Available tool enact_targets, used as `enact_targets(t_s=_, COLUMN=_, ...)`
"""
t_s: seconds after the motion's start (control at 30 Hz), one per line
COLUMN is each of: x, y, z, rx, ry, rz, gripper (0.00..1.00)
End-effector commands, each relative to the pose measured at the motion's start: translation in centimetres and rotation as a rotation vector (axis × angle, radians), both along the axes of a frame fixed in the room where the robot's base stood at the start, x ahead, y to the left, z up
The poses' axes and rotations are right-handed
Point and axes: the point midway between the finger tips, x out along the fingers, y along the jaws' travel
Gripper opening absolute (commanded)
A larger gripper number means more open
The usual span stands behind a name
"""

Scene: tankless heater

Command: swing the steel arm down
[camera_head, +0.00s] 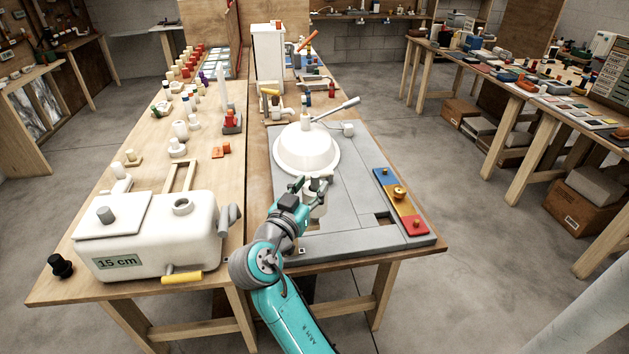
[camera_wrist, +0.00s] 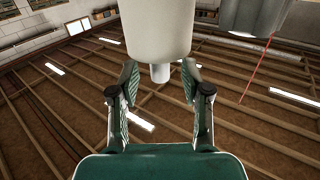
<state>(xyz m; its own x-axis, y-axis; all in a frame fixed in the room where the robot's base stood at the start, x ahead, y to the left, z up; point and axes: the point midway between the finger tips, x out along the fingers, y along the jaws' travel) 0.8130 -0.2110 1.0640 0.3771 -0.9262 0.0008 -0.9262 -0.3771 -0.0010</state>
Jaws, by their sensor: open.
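A grey steel arm (camera_head: 337,109) with a rounded end slants up to the right, behind the top of a white dome (camera_head: 306,150) on the grey board. My gripper (camera_head: 311,184) is low in front of the dome, apart from the steel arm. In the wrist view my gripper (camera_wrist: 160,78) is open, with its two fingers spread. A pale cylinder (camera_wrist: 158,28) with a short stub (camera_wrist: 160,73) is ahead of the fingers, the stub showing between the fingertips. I cannot tell whether they touch. The steel arm is not recognisable in the wrist view.
A blue, yellow and red strip (camera_head: 400,200) with brass knobs lies on the board's right. A white tank (camera_head: 150,240) labelled 15 cm stands at left. A tall white box (camera_head: 268,55) and small fittings stand behind. The floor (camera_head: 500,270) to the right is clear.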

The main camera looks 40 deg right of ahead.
Motion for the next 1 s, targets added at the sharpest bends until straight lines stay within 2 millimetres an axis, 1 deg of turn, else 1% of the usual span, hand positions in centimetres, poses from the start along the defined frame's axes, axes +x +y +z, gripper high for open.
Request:
enact_targets(t_s=0.03, x=0.2, y=-0.7, z=0.0, rx=0.0, ry=0.001, rz=-0.003, gripper=0.47)
enact_targets(t_s=0.1, x=0.6, y=-1.5, z=-0.1, rx=0.0, ry=0.002, rz=-0.002, gripper=0.47)
enact_targets(t_s=0.23, x=0.9, y=-2.3, z=0.0, rx=0.0, ry=0.001, rz=-0.001, gripper=0.47)
enact_targets(t_s=0.57, x=1.1, y=-2.6, z=0.0, rx=0.0, ry=0.001, rz=0.001, gripper=0.47)
enact_targets(t_s=0.6, x=1.1, y=-2.6, z=0.0, rx=0.0, ry=0.001, rz=0.001, gripper=0.42)
enact_targets(t_s=0.67, x=1.1, y=-2.6, z=0.0, rx=0.0, ry=0.001, rz=0.001, gripper=0.28)
enact_targets(t_s=0.7, x=1.1, y=-2.6, z=0.0, rx=0.0, ry=0.001, rz=0.001, gripper=0.17)
enact_targets(t_s=0.77, x=1.1, y=-2.6, z=0.0, rx=0.0, ry=0.001, rz=0.001, gripper=0.03)
enact_targets(t_s=0.8, x=1.1, y=-2.6, z=0.0, rx=0.0, ry=0.001, rz=0.001, gripper=0.0)
enact_targets(t_s=1.0, x=1.1, y=-2.5, z=0.0, rx=0.0, ry=0.001, rz=0.001, gripper=0.0)
